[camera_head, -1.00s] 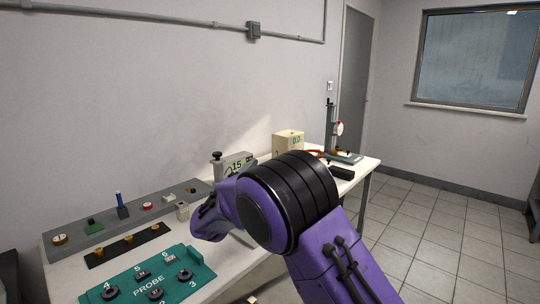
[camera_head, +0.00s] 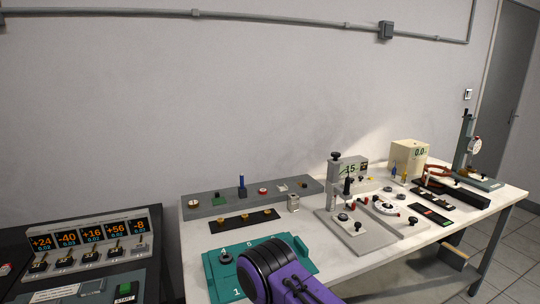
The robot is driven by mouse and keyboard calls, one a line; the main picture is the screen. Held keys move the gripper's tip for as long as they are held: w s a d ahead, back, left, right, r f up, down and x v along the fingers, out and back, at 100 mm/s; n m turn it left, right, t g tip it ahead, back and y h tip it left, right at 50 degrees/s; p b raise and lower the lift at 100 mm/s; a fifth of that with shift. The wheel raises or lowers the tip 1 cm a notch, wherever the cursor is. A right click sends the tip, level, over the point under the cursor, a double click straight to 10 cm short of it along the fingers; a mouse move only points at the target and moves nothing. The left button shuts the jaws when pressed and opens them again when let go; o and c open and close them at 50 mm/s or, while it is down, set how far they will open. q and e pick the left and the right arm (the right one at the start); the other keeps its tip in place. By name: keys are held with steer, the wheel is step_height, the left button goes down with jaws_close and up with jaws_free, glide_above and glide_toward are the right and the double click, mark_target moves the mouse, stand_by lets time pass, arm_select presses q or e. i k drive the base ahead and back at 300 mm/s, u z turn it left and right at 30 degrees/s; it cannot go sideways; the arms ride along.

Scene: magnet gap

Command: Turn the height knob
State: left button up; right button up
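A grey stand with a digital display reading about 15 (camera_head: 350,169) stands mid-table. A dark knob (camera_head: 335,157) tops its post, and a second dark upright knob or handle (camera_head: 347,187) shows lower at its front. I cannot tell which is the height knob. My purple arm with a black joint band comes in from the bottom, over the teal probe board (camera_head: 212,275). Its gripper is hidden or out of frame. My other arm does not show. Nothing touches the stand.
A grey rack (camera_head: 210,207) with small parts runs along the wall. A console with orange readouts (camera_head: 92,240) stands at the left. A cream box meter (camera_head: 409,157) and a dial gauge stand (camera_head: 467,150) are at the right. Bare table (camera_head: 330,262) lies in front.

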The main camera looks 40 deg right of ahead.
mark_target(335, 154)
steer(key=u, duration=1.5)
steer(key=k, duration=1)
steer(key=z, duration=1.85)
